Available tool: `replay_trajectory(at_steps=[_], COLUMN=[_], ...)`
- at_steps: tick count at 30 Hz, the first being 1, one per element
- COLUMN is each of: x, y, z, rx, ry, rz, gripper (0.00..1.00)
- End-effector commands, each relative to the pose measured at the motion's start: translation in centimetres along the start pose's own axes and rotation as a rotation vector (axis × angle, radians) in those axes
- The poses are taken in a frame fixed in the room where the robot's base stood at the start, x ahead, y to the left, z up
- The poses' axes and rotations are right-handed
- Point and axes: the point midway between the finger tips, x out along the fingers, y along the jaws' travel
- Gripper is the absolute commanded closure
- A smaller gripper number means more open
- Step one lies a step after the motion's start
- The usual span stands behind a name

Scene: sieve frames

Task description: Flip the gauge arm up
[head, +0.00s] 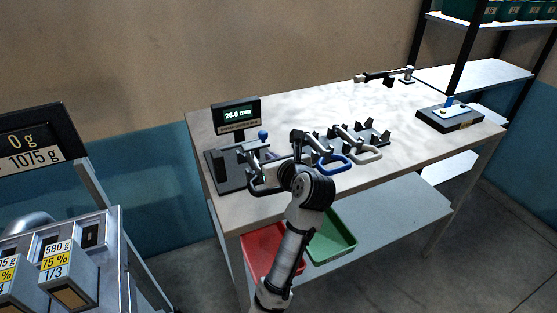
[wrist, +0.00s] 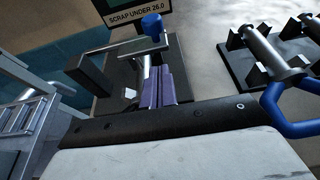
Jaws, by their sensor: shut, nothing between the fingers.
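The gauge (head: 228,172) stands at the left end of the table, a dark base with a post and a display (head: 237,116). Its thin grey gauge arm (wrist: 118,47) runs roughly level from the post to a blue knob (wrist: 152,25); the knob also shows in the head view (head: 263,134). My gripper (wrist: 159,72) is shut and empty, its purplish fingers together over the gauge base, close to the knob end of the arm. I cannot tell whether they touch the arm. In the head view my wrist partly hides the gauge's right side.
Right of the gauge, a black rack (wrist: 262,88) holds pieces with a blue handle (head: 332,163) and a beige handle (head: 366,156). A dark block with a blue lever (head: 450,106) is at the far right. Red (head: 262,247) and green (head: 331,240) trays sit below.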

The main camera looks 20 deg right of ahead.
Motion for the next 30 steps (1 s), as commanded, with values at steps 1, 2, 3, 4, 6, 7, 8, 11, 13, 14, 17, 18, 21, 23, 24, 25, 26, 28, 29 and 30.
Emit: replay_trajectory(at_steps=[1, 2, 3, 4, 6, 7, 8, 11, 13, 14, 17, 18, 21, 23, 24, 25, 26, 28, 29, 30], x=[0.9, 1.4, 1.9, 2.4, 3.1, 3.4, 3.6, 4.0, 4.1, 4.1, 4.1, 4.1, 4.1, 4.1, 4.0, 4.0, 4.0, 3.9, 3.8, 3.8], y=[0.1, 0.1, 0.0, 0.0, 0.0, 0.0, 0.0, 0.0, 0.0, 0.0, 0.0, 0.0, 0.0, 0.0, 0.0, 0.0, 0.0, -0.1, -0.1, -0.1], z=[0.2, 0.1, 0.1, 0.1, 0.1, 0.1, 0.1, 0.1, 0.0, 0.0, 0.0, 0.0, 0.0, 0.1, 0.1, 0.2, 0.3, 0.5, 0.7, 0.8], rx=[0.001, 0.001, 0.001, 0.001, 0.000, 0.000, 0.000, -0.001, -0.001, -0.001, -0.001, -0.001, -0.002, -0.007, -0.014, -0.022, -0.033, -0.067, -0.087, -0.108], ry=[0.001, 0.002, 0.001, 0.002, 0.000, 0.001, 0.001, -0.001, -0.001, -0.001, -0.001, -0.001, -0.001, -0.001, -0.001, -0.001, -0.001, 0.000, -0.001, -0.001], rz=[0.003, 0.003, 0.001, 0.001, 0.000, 0.000, 0.000, -0.001, -0.001, -0.001, -0.001, -0.001, -0.001, -0.003, -0.005, -0.008, -0.012, -0.025, -0.031, -0.039], gripper=[1.00, 1.00, 1.00, 1.00, 1.00, 1.00, 1.00, 1.00, 1.00, 1.00, 1.00, 1.00, 1.00, 1.00, 1.00, 1.00, 1.00, 1.00, 1.00, 1.00])
